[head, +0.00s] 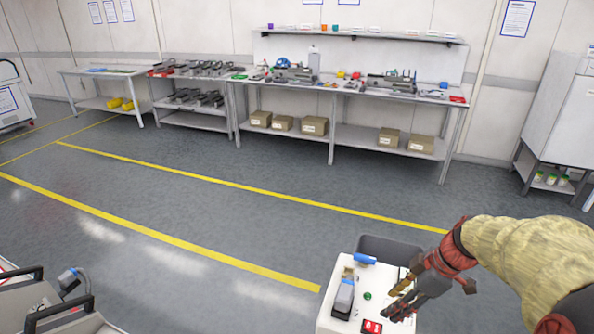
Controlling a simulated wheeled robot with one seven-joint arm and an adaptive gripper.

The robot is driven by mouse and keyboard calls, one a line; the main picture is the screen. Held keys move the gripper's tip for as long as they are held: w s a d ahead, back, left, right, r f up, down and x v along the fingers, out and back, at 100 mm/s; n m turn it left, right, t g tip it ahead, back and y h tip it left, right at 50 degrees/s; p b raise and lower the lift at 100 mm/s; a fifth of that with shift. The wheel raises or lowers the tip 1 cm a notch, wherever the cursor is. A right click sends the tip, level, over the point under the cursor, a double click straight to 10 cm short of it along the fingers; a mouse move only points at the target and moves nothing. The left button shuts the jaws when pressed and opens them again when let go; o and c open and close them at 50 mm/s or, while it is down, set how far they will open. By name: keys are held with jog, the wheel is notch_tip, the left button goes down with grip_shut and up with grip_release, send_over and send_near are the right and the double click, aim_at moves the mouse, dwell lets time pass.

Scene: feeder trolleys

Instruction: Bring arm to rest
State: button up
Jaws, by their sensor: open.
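My arm, in a tan sleeve with red joints, reaches in from the right of the head view. My gripper (396,301) is open, with its dark fingers spread above the right part of a white trolley top (327,318). I see nothing held between the fingers. Part of the trolley top is hidden behind the gripper and arm. I cannot tell the exact height of the fingers above it.
On the trolley top are a grey device (344,295), a blue roll (365,259), a green disc (367,296) and a red box (371,327). A dark bin (402,250) adjoins behind. Another trolley (40,308) stands lower left. Workbenches (335,140) line the back wall; the floor between is clear.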

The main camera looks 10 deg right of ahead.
jog(key=s+a+r+m+t+h+p, duration=0.1)
jog(key=s+a+r+m+h, duration=0.1)
jog(key=s+a+r+m, duration=0.3)
jog(key=s+a+r+m+t+h+p, duration=0.1)
jog(key=s+a+r+m, duration=0.3)
jog(key=a+r, duration=0.5)
jog(key=shift+s+a+r+m+t+h+p, duration=0.2)
jog(key=shift+s+a+m+t+h+p, duration=0.35)
jog(key=shift+a+m, duration=0.45)
